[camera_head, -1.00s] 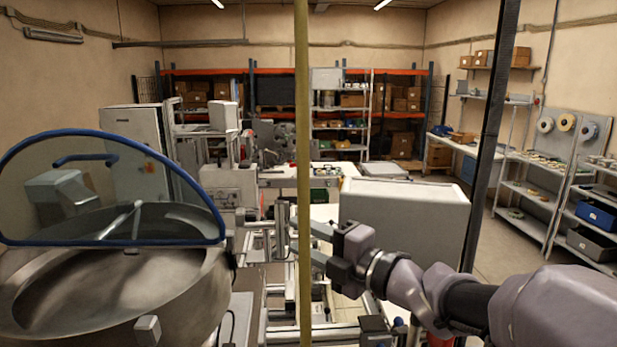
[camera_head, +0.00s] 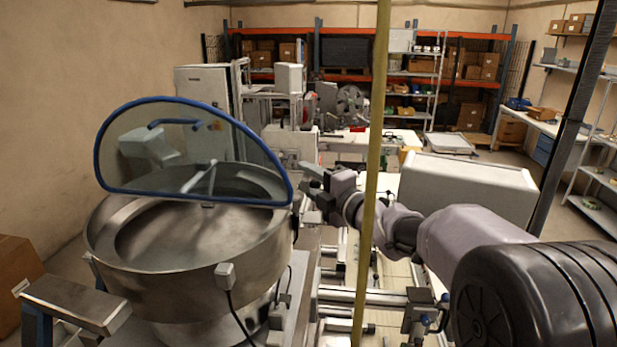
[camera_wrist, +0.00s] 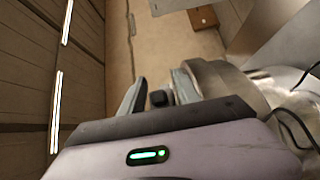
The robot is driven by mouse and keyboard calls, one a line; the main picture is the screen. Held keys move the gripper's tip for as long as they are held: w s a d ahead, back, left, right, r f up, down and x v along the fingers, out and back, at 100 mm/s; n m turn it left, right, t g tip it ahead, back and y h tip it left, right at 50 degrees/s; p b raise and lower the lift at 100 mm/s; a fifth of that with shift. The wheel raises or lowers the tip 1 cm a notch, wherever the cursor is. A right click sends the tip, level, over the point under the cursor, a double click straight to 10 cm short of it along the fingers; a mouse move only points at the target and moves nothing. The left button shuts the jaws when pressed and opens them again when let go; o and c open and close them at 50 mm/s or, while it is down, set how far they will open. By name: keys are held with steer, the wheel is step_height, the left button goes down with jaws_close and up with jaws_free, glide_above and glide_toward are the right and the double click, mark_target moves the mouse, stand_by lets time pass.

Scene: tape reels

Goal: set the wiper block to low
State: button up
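A steel bowl (camera_head: 105,235) with a blue-rimmed clear guard (camera_head: 190,103) stands at the left in the head view. A thin metal bar (camera_head: 200,178) shows inside it, behind the guard. I cannot tell which part is the wiper block or its setting. My gripper (camera_head: 308,184) is just right of the bowl's rim, fingers pointing left and apart. In the wrist view, the fingers of my gripper (camera_wrist: 158,90) are spread. A small dark block (camera_wrist: 158,98) shows between them; I cannot tell whether it touches them. The steel bowl (camera_wrist: 235,85) curves at the right there.
A yellow-green post (camera_head: 372,150) stands upright in front of my arm. A small grey box (camera_head: 225,275) with a cable is on the bowl's near side. A large pale grey box (camera_head: 470,185) is behind my arm. A cardboard box (camera_head: 15,280) is at the far left.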

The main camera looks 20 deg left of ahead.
steer(key=shift+s+d, duration=0.1)
steer(key=shift+c, duration=0.5)
jaws_close()
stand_by(0.8)
